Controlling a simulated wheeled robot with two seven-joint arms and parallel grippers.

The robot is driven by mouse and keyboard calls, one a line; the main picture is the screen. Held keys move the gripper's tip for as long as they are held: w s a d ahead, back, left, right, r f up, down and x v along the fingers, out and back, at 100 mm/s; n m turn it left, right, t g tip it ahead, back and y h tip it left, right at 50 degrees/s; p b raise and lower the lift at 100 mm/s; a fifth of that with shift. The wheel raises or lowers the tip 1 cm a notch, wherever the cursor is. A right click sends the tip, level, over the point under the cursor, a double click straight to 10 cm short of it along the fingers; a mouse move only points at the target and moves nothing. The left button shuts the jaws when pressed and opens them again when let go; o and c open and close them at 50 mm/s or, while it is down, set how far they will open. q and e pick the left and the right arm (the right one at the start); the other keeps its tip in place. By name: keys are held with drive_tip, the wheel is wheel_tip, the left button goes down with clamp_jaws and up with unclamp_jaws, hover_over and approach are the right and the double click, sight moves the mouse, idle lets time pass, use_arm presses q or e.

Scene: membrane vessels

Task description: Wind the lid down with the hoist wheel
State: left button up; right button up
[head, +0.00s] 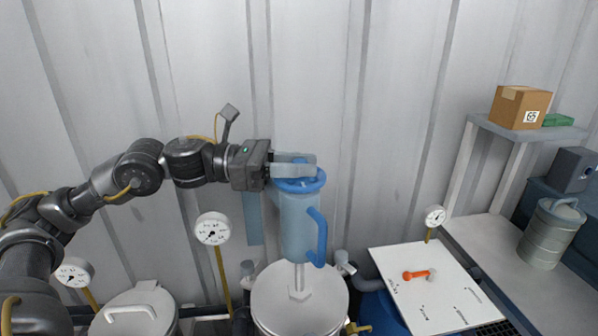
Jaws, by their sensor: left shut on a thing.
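The blue hoist wheel (311,183) is a round rim on top of a light blue housing (299,225) with a blue handle (318,240) on its right side. My left gripper (300,165) comes in from the left with its fingers shut on the wheel, hiding part of the rim. Below the housing a pale stem runs down to the round white lid (270,303). I cannot tell from this angle whether the lid is apart from the vessel under it. My right gripper is not in view.
A second white lid with a handle (132,313) is at the lower left. Dial gauges (212,229) stand on yellow posts. A white board (420,300) with an orange-handled tool (417,274) lies at the right. A bench holds a grey canister (548,236); a shelf above holds a cardboard box (512,105).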

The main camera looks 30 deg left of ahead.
use_arm(q)
drive_tip(key=o, duration=1)
drive_tip(key=shift+c, duration=0.2)
